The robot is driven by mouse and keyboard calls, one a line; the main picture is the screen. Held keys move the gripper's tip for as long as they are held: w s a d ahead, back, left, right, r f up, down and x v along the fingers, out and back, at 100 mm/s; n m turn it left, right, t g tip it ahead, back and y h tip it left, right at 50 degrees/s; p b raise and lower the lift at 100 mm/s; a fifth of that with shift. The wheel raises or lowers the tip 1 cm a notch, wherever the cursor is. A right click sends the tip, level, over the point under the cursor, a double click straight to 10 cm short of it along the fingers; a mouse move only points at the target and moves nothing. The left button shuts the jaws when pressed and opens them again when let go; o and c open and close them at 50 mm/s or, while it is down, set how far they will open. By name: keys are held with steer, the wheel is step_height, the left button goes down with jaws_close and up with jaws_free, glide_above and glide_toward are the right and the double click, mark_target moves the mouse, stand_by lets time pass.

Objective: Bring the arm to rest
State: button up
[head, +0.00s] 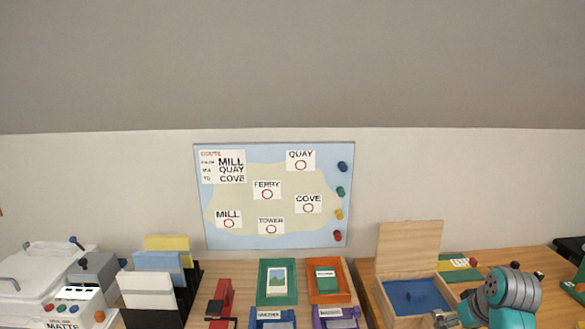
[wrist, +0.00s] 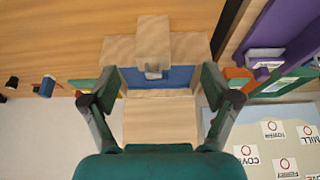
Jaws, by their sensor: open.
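My gripper (wrist: 160,78) is open in the wrist view, its two fingers spread wide with nothing between their tips. Beyond them is a wooden box (wrist: 165,93) with a blue inside, partly covered by a pale wooden piece (wrist: 153,42). In the head view my teal and grey arm is at the lower right, in front of the table. The box (head: 441,309) stands there with its lid (head: 408,247) raised, just left of the arm.
A map board (head: 272,195) hangs on the wall. Green (head: 291,282) and orange (head: 341,297) trays stand left of the box. A red device (head: 219,299), upright folders (head: 158,262) and a white machine (head: 40,268) are farther left. Bare tabletop (head: 515,259) shows behind the arm.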

steer(key=shift+t, duration=0.5)
steer(key=s+a+f, duration=0.1)
steer(key=f, duration=0.2)
steer(key=a+f, duration=0.1)
steer(key=f, duration=0.1)
steer(key=s+a+f, duration=0.1)
steer(key=a+f, duration=0.1)
steer(key=f, duration=0.1)
steer(key=shift+s+f, duration=0.3)
steer(key=s+a+f+m+t, duration=0.1)
steer(key=s+a+f+t, duration=0.1)
steer(key=s+a+f, duration=0.75)
steer(key=s+a+f+t+h, duration=0.1)
steer(key=s+a, duration=0.1)
steer(key=s, duration=0.6)
steer(key=s+a+f+t, duration=0.2)
steer(key=s, duration=0.5)
steer(key=s+a+r+t, duration=0.2)
steer(key=s+r, duration=0.6)
steer(key=s, duration=0.2)
steer(key=s+a+r+t+y, duration=0.1)
steer(key=s+a+r+t, duration=0.1)
steer(key=s+r, duration=0.6)
steer(key=shift+s+a+r+n, duration=0.15)
steer(key=shift+s+r+n, duration=0.15)
steer(key=shift+s, duration=1.35)
